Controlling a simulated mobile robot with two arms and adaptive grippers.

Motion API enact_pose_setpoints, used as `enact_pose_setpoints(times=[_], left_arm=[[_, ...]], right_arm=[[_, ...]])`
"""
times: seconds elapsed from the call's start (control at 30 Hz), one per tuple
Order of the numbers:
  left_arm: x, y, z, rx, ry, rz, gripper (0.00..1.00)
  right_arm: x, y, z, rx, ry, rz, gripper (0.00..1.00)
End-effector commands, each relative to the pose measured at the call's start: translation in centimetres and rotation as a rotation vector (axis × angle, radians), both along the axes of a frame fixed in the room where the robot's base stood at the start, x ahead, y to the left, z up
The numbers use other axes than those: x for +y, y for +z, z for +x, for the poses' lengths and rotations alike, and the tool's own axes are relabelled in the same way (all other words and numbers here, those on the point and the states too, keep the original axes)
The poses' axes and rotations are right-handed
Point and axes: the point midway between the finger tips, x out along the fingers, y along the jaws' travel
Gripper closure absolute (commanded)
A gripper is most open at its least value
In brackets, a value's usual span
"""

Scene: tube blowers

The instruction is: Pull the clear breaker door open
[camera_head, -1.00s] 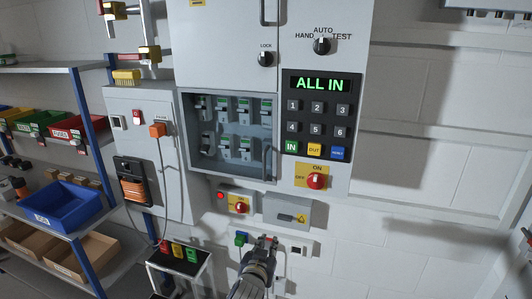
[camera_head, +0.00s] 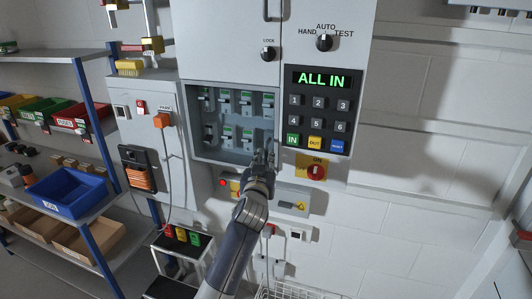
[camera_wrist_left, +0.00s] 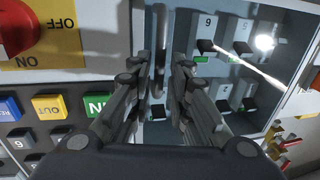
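The clear breaker door (camera_head: 236,120) is a see-through panel over two rows of breakers, low in the tall grey cabinet. It looks closed. My left gripper (camera_head: 264,153) is at the door's lower right corner and hides most of the handle in the head view. In the wrist view the left gripper's fingers (camera_wrist_left: 158,85) are apart, one on each side of the handle, with gaps visible. My right gripper is not in view.
The keypad (camera_head: 318,110) with its ALL IN display is just right of the door. A red rotary switch (camera_head: 315,172) sits below it, close to my gripper. A grey side box (camera_head: 143,110) with a cable and shelves with bins (camera_head: 65,190) stand left.

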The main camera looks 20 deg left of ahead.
Motion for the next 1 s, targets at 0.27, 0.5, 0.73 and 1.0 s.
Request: enact_pose_setpoints(times=[0.27, 0.5, 0.73, 1.0], left_arm=[[0.4, 0.0, 2.5, 0.0, 0.0, -0.001, 0.82], [0.5, 0.0, 3.0, -0.001, -0.001, -0.001, 0.82], [0.4, 0.0, 3.0, 0.0, -0.001, -0.001, 0.91], [0.4, 0.0, 3.0, 0.0, -0.001, -0.001, 1.0]], right_arm=[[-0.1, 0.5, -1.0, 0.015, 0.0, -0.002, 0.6], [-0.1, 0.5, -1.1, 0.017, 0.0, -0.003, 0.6], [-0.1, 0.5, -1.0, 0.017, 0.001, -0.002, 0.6], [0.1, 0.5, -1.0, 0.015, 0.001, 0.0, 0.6]])
